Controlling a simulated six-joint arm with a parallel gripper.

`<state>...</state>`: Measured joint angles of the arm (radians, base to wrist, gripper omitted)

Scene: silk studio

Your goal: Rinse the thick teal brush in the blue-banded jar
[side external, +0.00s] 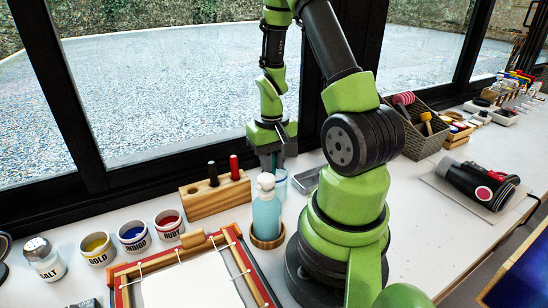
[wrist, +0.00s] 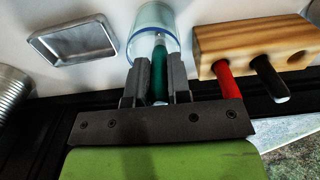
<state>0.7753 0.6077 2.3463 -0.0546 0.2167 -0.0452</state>
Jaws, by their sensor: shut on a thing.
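My gripper (wrist: 158,72) is shut on the teal brush (wrist: 159,78), whose handle runs between the two fingers. In the wrist view the brush's pale metal end reaches over or into the mouth of the clear blue-banded jar (wrist: 138,18); I cannot tell how deep, and the bristles do not show clearly. In the side view my gripper (side external: 274,160) points down right above the jar (side external: 281,184), which is partly hidden by the light blue pump bottle. The brush cannot be made out there.
A wooden holder (side external: 206,198) with a red and a black brush stands left of the jar. The pump bottle (side external: 266,215) stands close in front. A metal tray (wrist: 75,45) lies beside the jar. Paint pots (side external: 133,237) and a framed screen (side external: 190,285) are at the front left.

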